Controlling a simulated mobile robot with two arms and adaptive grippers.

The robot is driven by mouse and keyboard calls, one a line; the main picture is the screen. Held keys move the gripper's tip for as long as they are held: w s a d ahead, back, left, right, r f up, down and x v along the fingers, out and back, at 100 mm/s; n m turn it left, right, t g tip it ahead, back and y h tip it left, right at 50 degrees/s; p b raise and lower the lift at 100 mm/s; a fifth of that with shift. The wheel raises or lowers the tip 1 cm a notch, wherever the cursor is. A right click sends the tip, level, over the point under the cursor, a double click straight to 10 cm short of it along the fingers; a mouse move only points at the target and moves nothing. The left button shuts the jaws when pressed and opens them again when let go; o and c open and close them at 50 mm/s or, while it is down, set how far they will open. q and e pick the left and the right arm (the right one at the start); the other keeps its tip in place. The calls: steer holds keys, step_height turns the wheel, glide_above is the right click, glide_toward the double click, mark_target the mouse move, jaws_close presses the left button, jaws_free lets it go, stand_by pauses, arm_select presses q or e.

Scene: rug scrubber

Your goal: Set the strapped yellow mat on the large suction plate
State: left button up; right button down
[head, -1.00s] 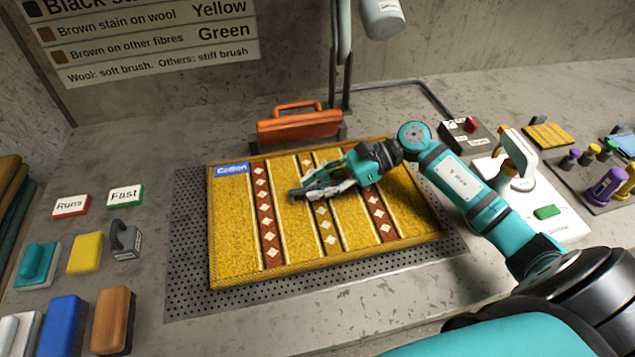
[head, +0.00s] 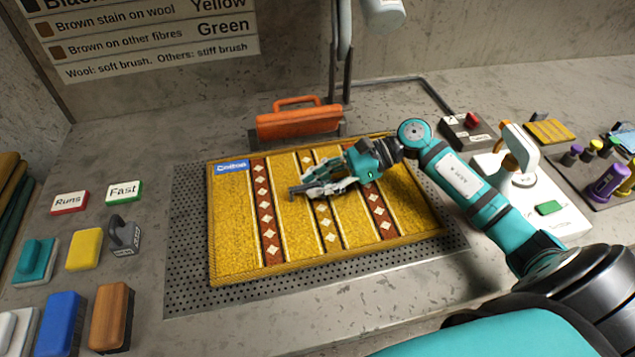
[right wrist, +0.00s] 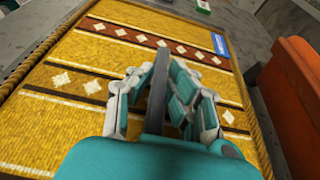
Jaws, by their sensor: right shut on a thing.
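The yellow mat (head: 230,225), with dark red diamond stripes and a blue "Cotton" label, lies over the large perforated suction plate (head: 190,260). The plate's border shows at the left, front and right; its middle is hidden. The mat looks flat, but I cannot tell whether it touches the plate everywhere. My right gripper (head: 318,187) is over the middle of the mat, shut on a dark grey strap (right wrist: 157,90), which shows between the fingers in the right wrist view. The mat also fills much of that view (right wrist: 60,120). My left gripper is not in view.
An orange handled block (head: 298,122) stands behind the plate. Pads and brushes, including a blue block (head: 60,322), lie at the left near the "Runs" and "Fast" blocks.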

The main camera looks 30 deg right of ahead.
steer(key=shift+f, duration=0.15)
steer(key=c, duration=1.2)
jaws_free()
